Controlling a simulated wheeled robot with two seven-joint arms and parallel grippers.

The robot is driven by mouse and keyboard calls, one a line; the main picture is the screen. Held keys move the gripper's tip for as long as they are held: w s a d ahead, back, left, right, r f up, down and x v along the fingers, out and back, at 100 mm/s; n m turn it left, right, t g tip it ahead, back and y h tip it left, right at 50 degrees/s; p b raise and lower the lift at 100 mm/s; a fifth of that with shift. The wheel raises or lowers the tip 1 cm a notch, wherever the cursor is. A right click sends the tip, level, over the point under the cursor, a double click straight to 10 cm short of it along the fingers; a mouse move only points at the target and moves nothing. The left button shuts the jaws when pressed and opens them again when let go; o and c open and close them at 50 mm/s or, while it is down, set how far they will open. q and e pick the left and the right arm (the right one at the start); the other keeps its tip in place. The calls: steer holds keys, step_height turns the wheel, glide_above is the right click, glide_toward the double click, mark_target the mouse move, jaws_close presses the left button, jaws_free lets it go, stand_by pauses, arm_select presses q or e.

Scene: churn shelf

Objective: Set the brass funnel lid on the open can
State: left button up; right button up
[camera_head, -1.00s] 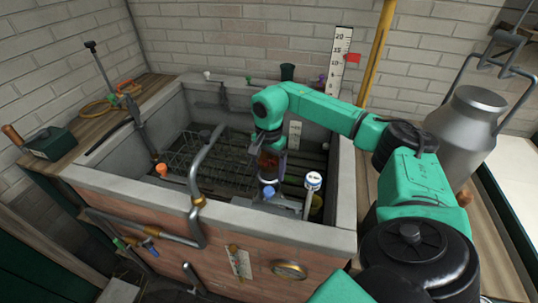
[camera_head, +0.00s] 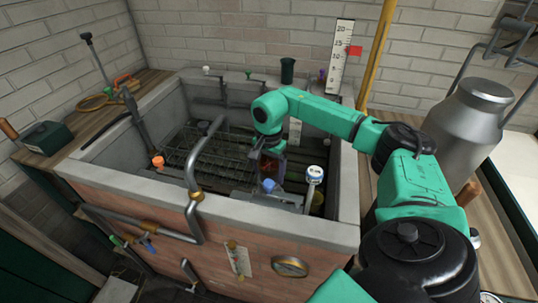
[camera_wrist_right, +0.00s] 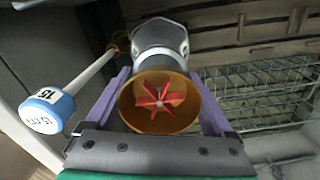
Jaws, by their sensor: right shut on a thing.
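The brass funnel lid (camera_wrist_right: 185,84) is between the purple fingers of my right gripper (camera_wrist_right: 160,78), with its wide mouth facing the wrist camera and a red star-shaped piece inside. My right gripper (camera_head: 269,158) is shut on the lid, low inside the stone trough. A grey metal can (camera_wrist_right: 160,36) with a pale band shows directly beyond the lid in the right wrist view. The lid covers the can's near end, so I cannot tell whether they touch. In the head view the lid and can are small and partly hidden by the gripper. My left gripper is not in view.
A white rod with a blue-and-white cap (camera_head: 314,175) stands close to the right of my gripper. The trough's front rim (camera_head: 280,225) and bent pipe (camera_head: 196,160) are nearby. Wire racks (camera_wrist_right: 265,90) lie in the trough. A large milk churn (camera_head: 468,130) stands at right.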

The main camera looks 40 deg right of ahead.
steer(key=shift+f, duration=0.3)
steer(key=o, duration=1.4)
steer(key=shift+o, duration=0.2)
steer(key=shift+r, duration=0.15)
step_height(320, 180, up, 14)
steer(key=b, duration=0.1)
steer(key=shift+r, duration=0.2)
